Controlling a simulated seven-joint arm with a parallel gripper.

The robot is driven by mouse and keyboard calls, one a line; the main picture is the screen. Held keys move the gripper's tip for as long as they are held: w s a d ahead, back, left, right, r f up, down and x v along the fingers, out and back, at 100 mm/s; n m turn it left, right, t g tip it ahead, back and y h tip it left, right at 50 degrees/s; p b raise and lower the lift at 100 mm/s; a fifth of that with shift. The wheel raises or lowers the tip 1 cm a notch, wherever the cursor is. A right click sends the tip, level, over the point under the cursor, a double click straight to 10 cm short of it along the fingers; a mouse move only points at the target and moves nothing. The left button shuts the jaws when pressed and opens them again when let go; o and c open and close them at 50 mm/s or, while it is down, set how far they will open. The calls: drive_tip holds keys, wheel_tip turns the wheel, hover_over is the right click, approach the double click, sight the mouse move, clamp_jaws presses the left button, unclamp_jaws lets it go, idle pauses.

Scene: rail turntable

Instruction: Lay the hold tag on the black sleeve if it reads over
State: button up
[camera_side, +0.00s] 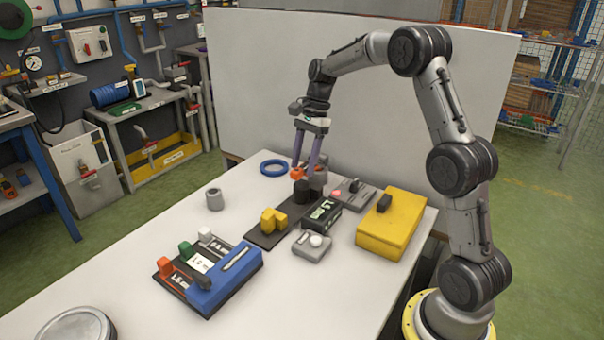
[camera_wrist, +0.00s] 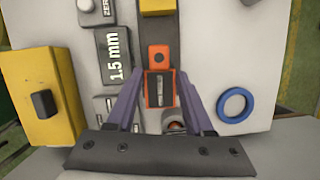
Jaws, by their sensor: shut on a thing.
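My gripper (camera_side: 297,171) is shut on an orange tag (camera_side: 297,175), which I take for the hold tag. In the wrist view my gripper (camera_wrist: 162,94) has its fingers on either side of this tag (camera_wrist: 160,101). The black sleeve (camera_side: 302,191) stands on the dark rail, just below and beside the tag in the side view; I cannot tell whether they touch. In the wrist view the tag and fingers largely hide what is underneath. A black readout (camera_wrist: 118,57) shows 1.5 mm, and it also stands beside the rail in the side view (camera_side: 321,213).
A yellow block (camera_side: 268,222) sits on the rail's near end. A blue-and-black rack (camera_side: 235,272) with orange, green and white pieces and a printed card stands in front. A yellow box (camera_side: 390,225), a blue ring (camera_side: 273,168) and a grey cup (camera_side: 214,199) stand around.

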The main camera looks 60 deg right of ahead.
sight(303, 167)
drive_tip(key=shift+w+f, duration=0.2)
drive_tip(key=shift+f, duration=0.1)
drive_tip(key=shift+w+d+f, duration=0.1)
drive_tip(key=shift+w+f, duration=0.1)
drive_tip(key=shift+f, duration=1.5)
drive_tip(key=shift+f, duration=0.2)
drive_tip(key=o, duration=1.3)
drive_tip(key=shift+r, duration=0.1)
